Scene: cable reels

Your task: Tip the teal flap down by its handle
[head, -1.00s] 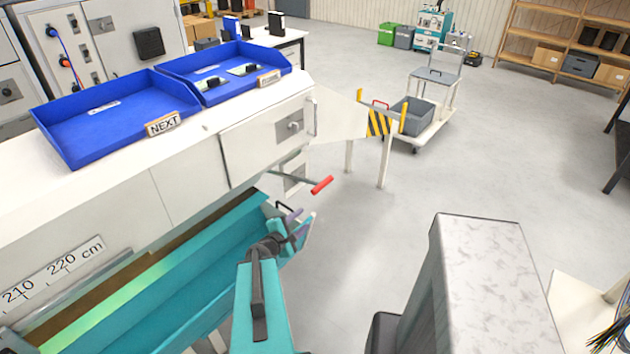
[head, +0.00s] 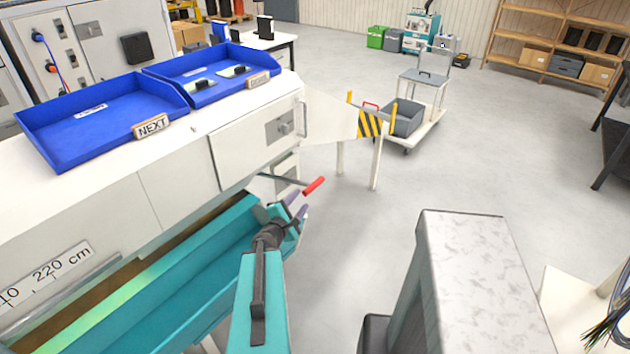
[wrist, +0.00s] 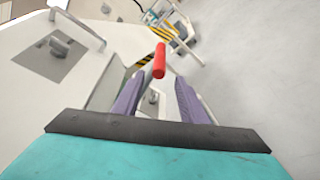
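The long teal flap (head: 185,275) runs along the lower front of the white bench in the head view, forming a trough with the bench. Its handle cannot be made out now; my gripper covers the flap's far end. My gripper (head: 297,205) is at that far end, its purple fingers apart. In the wrist view my gripper (wrist: 158,98) is open, with nothing between its fingers. A red-gripped lever (head: 314,186) sticks out from the bench just beyond my fingertips. In the wrist view its red grip (wrist: 159,60) shows ahead, between the fingers' lines and apart from them.
Blue trays (head: 105,118) stand on the bench top. A white side wing with a striped end (head: 370,124) juts out on legs beyond the lever. A trolley with a grey bin (head: 404,118) stands behind it.

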